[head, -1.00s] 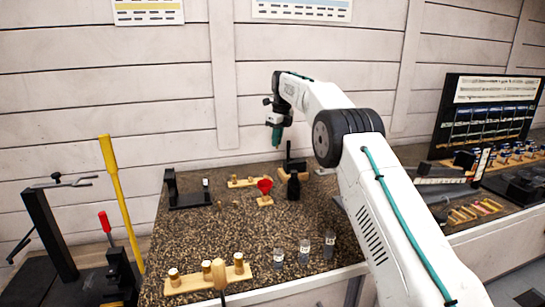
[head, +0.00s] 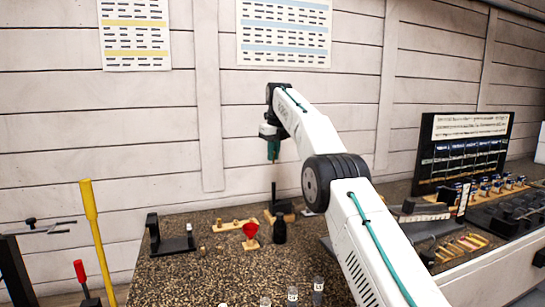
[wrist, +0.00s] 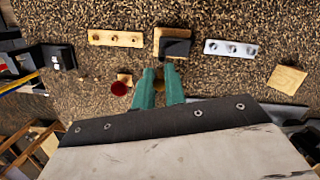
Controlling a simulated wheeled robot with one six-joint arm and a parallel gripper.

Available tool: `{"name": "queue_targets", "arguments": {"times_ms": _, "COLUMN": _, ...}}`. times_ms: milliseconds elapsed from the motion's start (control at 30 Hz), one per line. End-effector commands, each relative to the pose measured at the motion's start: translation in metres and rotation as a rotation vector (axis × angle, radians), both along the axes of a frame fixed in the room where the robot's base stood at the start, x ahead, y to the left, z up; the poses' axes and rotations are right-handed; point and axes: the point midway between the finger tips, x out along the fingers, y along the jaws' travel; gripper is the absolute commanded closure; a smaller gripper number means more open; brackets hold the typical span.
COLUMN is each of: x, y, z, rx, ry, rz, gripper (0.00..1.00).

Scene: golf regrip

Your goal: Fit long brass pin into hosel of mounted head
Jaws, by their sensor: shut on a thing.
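My gripper (head: 273,150) hangs with its teal fingers pointing down, high above the back of the speckled bench. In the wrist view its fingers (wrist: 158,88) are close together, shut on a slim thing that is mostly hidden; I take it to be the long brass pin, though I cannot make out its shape. A black head on a wooden block (head: 283,211), which I take as the mounted head, stands on the bench below the gripper. In the wrist view this block (wrist: 160,50) lies just beyond the fingertips. Its hosel opening cannot be made out.
A black stand (head: 155,236) is at the left. In the wrist view a pale strip with holes (wrist: 220,46) lies right of the block.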

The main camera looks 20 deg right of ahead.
Motion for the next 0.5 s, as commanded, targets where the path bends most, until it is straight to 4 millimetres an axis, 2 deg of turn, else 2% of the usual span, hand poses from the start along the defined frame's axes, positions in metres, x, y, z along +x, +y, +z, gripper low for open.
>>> {"name": "queue_targets", "arguments": {"times_ms": 500, "x": -0.0042, "y": 0.0003, "z": 0.0004, "rx": 0.000, "ry": -0.001, "rz": -0.042, "gripper": 1.00}}
